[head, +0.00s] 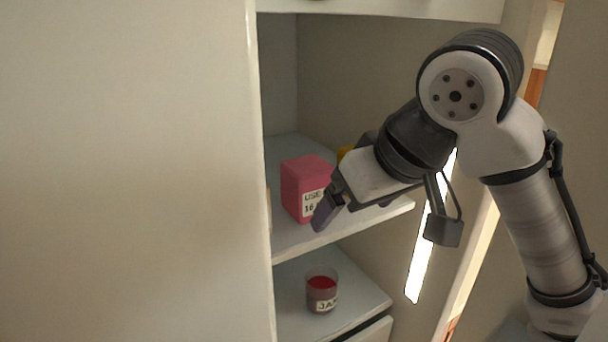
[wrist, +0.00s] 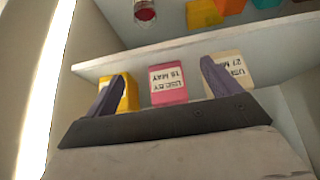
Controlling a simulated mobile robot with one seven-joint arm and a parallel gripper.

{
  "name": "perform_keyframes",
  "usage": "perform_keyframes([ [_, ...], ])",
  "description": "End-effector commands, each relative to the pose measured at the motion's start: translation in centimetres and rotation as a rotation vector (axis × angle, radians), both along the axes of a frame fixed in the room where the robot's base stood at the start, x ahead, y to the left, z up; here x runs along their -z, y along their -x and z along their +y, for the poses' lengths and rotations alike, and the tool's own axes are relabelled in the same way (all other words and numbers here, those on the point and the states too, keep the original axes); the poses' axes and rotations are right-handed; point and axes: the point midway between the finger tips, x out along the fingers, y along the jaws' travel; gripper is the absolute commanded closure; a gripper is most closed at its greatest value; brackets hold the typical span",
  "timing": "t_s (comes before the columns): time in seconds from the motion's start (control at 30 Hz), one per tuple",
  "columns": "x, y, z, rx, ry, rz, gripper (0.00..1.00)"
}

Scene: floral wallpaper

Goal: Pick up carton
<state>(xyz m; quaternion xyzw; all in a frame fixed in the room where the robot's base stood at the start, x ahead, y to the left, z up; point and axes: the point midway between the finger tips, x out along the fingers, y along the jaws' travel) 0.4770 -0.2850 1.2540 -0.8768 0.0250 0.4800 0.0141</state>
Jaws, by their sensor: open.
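A pink carton (head: 306,180) with a white use-by label stands on the middle shelf of the cabinet. It also shows in the wrist view (wrist: 168,84), between my fingers as seen from there. A yellow carton (head: 345,152) is mostly hidden behind my gripper in the head view; in the wrist view the yellow carton (wrist: 128,97) is partly behind the left finger. A cream carton (wrist: 234,70) with a label is partly behind the right finger. My gripper (head: 354,207) is open and empty, in front of the shelf; its fingers (wrist: 160,80) also show in the wrist view.
A clear cup with red contents (head: 321,290) stands on the shelf below. The wrist view shows yellow (wrist: 204,12) and orange (wrist: 229,5) items on another level. A large white panel (head: 130,170) borders the opening on the left. The shelf edge (head: 345,232) runs below the gripper.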

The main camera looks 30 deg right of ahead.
Motion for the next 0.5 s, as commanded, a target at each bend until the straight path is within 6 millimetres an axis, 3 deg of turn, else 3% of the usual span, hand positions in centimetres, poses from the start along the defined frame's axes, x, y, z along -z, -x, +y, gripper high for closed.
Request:
perform_keyframes([
  [0.5, -0.1, -6.8, -0.4, -0.001, -0.002, 0.0, 0.11],
])
